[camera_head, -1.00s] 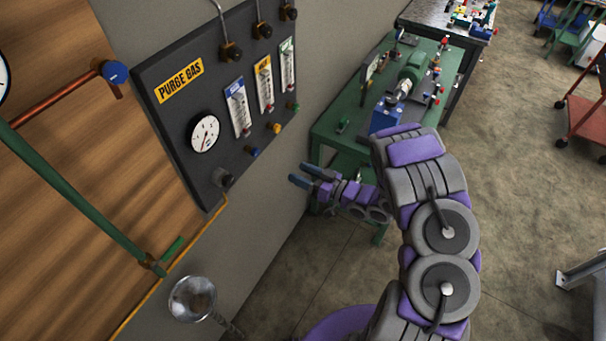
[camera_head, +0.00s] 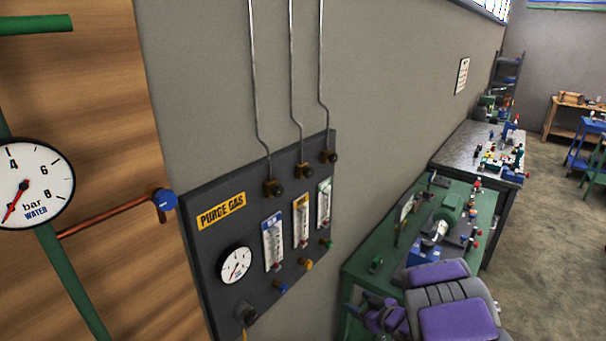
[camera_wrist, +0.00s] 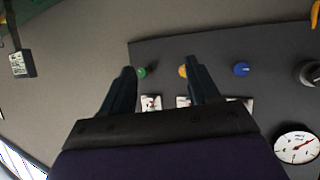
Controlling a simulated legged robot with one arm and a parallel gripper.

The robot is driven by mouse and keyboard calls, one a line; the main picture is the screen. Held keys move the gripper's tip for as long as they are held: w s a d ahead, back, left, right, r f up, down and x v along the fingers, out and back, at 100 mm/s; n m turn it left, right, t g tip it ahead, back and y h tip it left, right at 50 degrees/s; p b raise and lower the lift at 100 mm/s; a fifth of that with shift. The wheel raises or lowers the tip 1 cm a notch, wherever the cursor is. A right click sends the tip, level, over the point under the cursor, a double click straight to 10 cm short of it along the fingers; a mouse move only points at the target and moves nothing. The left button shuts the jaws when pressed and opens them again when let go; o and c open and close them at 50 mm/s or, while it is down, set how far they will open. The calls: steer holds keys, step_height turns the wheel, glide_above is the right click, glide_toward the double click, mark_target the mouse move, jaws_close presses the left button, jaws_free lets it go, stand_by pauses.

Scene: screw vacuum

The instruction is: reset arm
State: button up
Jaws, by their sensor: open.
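My gripper (camera_wrist: 160,66) shows in the wrist view with its two dark fingers apart and nothing between them. Beyond the fingers is the dark purge gas panel (camera_wrist: 215,52), with a green knob (camera_wrist: 141,71) by the left finger and a yellow knob (camera_wrist: 183,71) by the right one. I cannot tell the gap between fingertips and panel. In the head view my folded purple and grey arm is at the bottom right, in front of the green bench (camera_head: 370,262); the fingers are not clearly seen there. The panel (camera_head: 212,262) hangs on the wall to the left of the arm.
A water gauge (camera_head: 32,185) and a copper pipe (camera_head: 105,219) are at the left by wood panelling. Thin tubes run up from the panel. A dark-topped bench (camera_head: 455,150) stands behind the green one. Open floor (camera_head: 535,225) lies to the right.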

steer(key=s+d+r+m+g+h+b, duration=0.1)
steer(key=d+r+h, duration=0.2)
steer(key=d+h, duration=0.15)
steer(key=s+d+r+m+h+b, duration=0.1)
steer(key=d+r+m+h+b, duration=0.15)
steer(key=d, duration=0.25)
steer(key=s+d+r+m+g+h+b, duration=0.1)
steer(key=s+r+g+h, duration=0.1)
steer(key=s, duration=0.3)
steer(key=s+d+r+m+g+h+b, duration=0.1)
steer(key=s+d+g+h, duration=0.1)
steer(key=s, duration=0.3)
steer(key=s+a+g+y+b, duration=0.1)
steer(key=s+a, duration=0.4)
steer(key=s, duration=0.6)
steer(key=s+a+m+g+y+b, duration=0.1)
steer(key=s+a+g, duration=0.3)
steer(key=s, duration=0.7)
steer(key=s+a+g+y+b, duration=0.2)
steer(key=s+a, duration=0.4)
steer(key=s, duration=0.5)
steer(key=shift+s+a+m+g+b, duration=0.2)
steer(key=shift+a+m+g+b, duration=0.2)
steer(key=shift+g+b, duration=0.15)
